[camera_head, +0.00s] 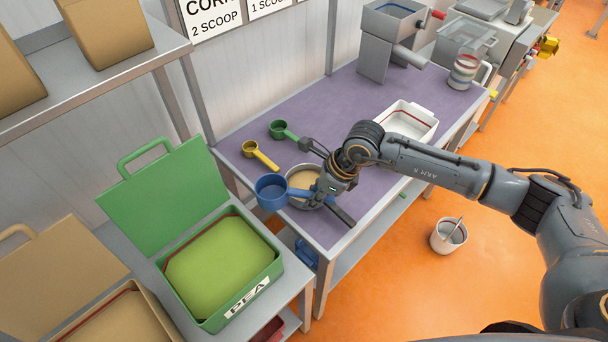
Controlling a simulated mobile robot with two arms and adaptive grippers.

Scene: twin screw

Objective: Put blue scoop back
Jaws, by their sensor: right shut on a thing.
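The blue scoop (272,191) is at the front left part of the purple-topped table, its cup to the left and its handle running right into my right gripper (319,190). My right gripper is shut on that handle. The scoop's cup is beside and partly in front of a round metal bowl (302,174) with tan contents. I cannot tell whether the scoop touches the bowl or table. A green scoop (282,130) and a yellow scoop (258,154) lie farther back on the table. My left gripper is not in view.
An open green bin (272,272) labelled PEA stands at lower left, with brown bins beside it. A white tray (425,113) and a grey machine (385,45) are on the table (335,95). A white bucket (449,236) stands on the orange floor.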

